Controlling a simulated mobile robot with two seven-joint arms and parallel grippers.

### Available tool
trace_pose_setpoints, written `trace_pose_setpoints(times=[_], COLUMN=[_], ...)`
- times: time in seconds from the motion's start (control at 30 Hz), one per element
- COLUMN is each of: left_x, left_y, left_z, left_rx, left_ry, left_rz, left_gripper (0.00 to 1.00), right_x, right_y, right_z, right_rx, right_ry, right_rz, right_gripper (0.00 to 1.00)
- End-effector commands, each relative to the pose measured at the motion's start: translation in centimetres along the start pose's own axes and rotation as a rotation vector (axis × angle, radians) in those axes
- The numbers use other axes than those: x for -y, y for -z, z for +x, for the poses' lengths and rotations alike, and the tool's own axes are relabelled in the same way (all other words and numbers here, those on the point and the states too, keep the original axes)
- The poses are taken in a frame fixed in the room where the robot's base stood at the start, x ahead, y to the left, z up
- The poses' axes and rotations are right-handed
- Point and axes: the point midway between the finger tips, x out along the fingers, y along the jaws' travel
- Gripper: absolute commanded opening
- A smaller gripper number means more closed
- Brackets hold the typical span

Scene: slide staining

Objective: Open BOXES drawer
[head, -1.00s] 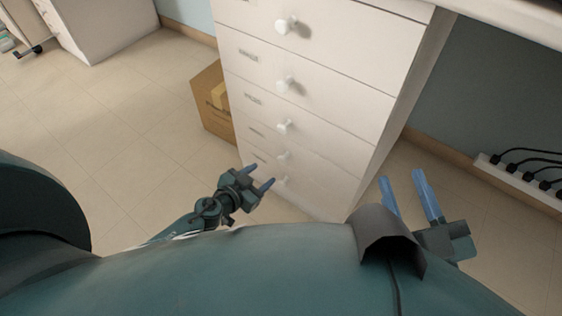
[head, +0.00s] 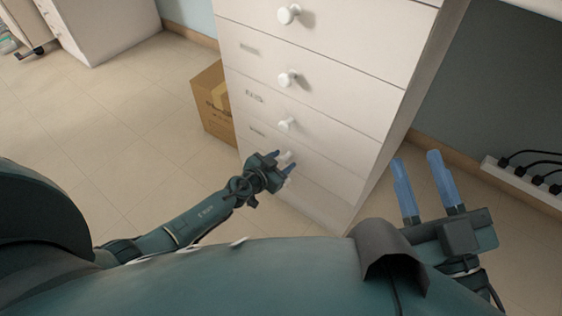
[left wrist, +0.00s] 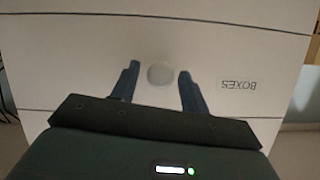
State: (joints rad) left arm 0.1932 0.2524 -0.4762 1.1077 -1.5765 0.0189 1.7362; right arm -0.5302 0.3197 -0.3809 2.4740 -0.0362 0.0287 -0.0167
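The BOXES drawer (left wrist: 229,55) shows in the left wrist view as a white front with a printed label reading BOXES, upside down in this view. Its round pale knob (left wrist: 161,74) lies between the two fingers of my left gripper (left wrist: 156,82), with gaps on both sides. In the head view the left gripper (head: 285,163) is open at a lower drawer's knob (head: 284,157), low on the white cabinet (head: 330,60). The drawer front looks flush with the cabinet. My right gripper (head: 430,188) is open and empty, right of the cabinet.
Several upper drawers with white knobs (head: 287,79) are shut. A cardboard box (head: 212,103) stands on the floor left of the cabinet. A power strip (head: 520,178) with black cables lies at the right wall. The tiled floor (head: 110,125) at left is clear.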

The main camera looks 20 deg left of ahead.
Motion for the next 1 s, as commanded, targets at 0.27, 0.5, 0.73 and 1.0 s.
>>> trace_pose_setpoints(times=[0.27, 0.5, 0.73, 1.0], left_x=[-0.01, -0.03, -0.05, 0.13], left_y=[-0.02, -0.02, -0.03, -0.49], left_z=[-0.03, -0.03, -0.04, -0.97], left_rx=[0.000, 0.000, 0.000, 0.001], left_ry=[0.000, -0.001, -0.001, -0.001], left_rz=[0.000, 0.000, 0.000, -0.001], left_gripper=[0.22, 0.02, 0.00, 0.00], right_x=[-0.02, -0.01, 0.00, 0.02], right_y=[0.01, -0.01, -0.03, -0.02], right_z=[0.00, -0.01, -0.02, -0.04], right_rx=[0.000, 0.000, 0.001, 0.005], right_ry=[0.000, 0.000, 0.000, 0.000], right_rz=[-0.001, 0.000, 0.000, 0.003], right_gripper=[0.36, 0.36, 0.36, 0.36])
